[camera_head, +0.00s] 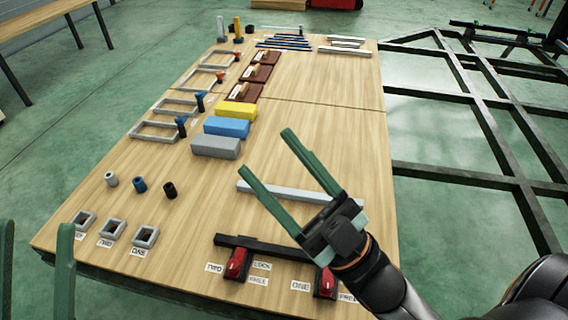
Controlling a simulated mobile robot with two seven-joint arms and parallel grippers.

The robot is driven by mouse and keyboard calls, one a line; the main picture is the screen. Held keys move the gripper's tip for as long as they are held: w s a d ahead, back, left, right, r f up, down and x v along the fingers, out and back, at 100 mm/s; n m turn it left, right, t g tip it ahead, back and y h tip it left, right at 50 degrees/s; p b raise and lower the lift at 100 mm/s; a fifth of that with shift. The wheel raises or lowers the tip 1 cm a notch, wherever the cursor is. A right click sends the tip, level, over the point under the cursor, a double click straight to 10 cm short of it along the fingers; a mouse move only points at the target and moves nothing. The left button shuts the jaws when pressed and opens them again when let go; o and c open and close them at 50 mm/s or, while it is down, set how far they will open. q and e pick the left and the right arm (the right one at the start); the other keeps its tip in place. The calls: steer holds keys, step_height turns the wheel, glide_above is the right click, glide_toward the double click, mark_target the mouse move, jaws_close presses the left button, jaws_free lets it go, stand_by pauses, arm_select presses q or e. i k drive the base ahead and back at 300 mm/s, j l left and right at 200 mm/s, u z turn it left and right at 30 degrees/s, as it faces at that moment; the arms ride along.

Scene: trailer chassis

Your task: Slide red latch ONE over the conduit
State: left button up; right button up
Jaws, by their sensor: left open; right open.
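Two red latches sit on black bases at the table's front edge. The one by the label ONE (325,281) is at the right, partly behind my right gripper's wrist; the other, by the label TWO (237,262), is to its left. A black bar (265,247) lies just behind both latches. A pale grey bar (265,190) lies farther back, crossed by my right gripper. Which bar is the conduit I cannot tell. My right gripper (264,150) is open and empty above the table. My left gripper (37,225) is open at the bottom left, beside the table.
Square sockets (147,236) and small cylinders (140,185) stand at the table's left. Grey, blue (227,127) and yellow blocks lie behind them, with frames, brown blocks and bars farther back. A dark chassis frame (465,180) is on the right. The table's right-middle surface is clear.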

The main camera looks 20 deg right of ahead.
mark_target(328, 282)
steer(key=z, duration=1.3)
steer(key=k+u, duration=0.45)
steer(key=u, duration=0.15)
